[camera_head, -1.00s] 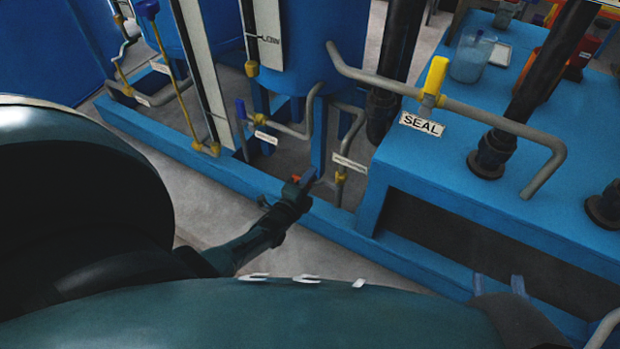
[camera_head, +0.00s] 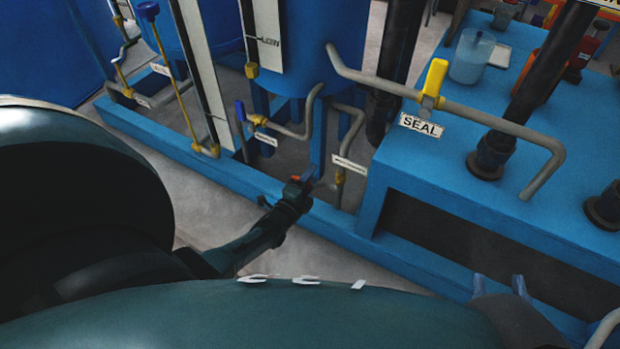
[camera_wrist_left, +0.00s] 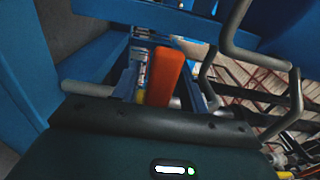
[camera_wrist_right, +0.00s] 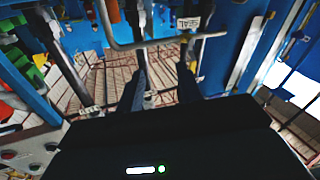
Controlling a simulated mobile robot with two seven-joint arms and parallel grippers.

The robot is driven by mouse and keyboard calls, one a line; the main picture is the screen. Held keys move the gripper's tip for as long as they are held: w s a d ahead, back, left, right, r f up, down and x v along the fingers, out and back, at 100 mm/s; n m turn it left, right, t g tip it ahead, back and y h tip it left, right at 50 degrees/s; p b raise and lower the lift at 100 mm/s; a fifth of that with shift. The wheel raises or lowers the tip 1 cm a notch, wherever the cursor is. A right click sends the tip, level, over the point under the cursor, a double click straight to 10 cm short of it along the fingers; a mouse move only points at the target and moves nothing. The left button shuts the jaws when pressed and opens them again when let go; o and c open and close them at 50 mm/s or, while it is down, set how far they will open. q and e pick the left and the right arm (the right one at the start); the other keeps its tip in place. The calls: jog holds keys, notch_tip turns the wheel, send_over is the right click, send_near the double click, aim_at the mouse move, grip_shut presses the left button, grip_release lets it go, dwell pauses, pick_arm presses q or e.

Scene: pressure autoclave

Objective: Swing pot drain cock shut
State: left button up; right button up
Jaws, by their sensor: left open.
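An orange lever handle (camera_wrist_left: 165,75) lies between the fingers of my left gripper (camera_wrist_left: 170,85) in the left wrist view. A yellow-bodied cock (camera_head: 340,178) with a white label (camera_head: 349,164) sits on a grey pipe just right of that gripper. My right gripper (camera_head: 499,287) is open and empty, at the lower right, and also shows in the right wrist view (camera_wrist_right: 162,82).
The blue pot (camera_head: 322,55) stands above the pipes. A blue-handled valve (camera_head: 241,112) is left of them. A yellow-handled valve (camera_head: 435,76) labelled SEAL is on the pipe over the blue bench (camera_head: 400,170). A blue base rail (camera_head: 170,140) runs in front.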

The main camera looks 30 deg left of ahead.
pick_arm(q)
jog(key=s+p, duration=0.4)
jog(key=s, duration=0.9)
jog(key=shift+d, duration=0.4)
pick_arm(e)
jog(key=g+h, duration=0.1)
jog(key=d+m+g+h, duration=0.1)
jog(key=shift+s+d+f+m+g, duration=0.1)
jog(key=shift+s+f+m+g, duration=0.1)
jog(key=shift+m+g, duration=0.1)
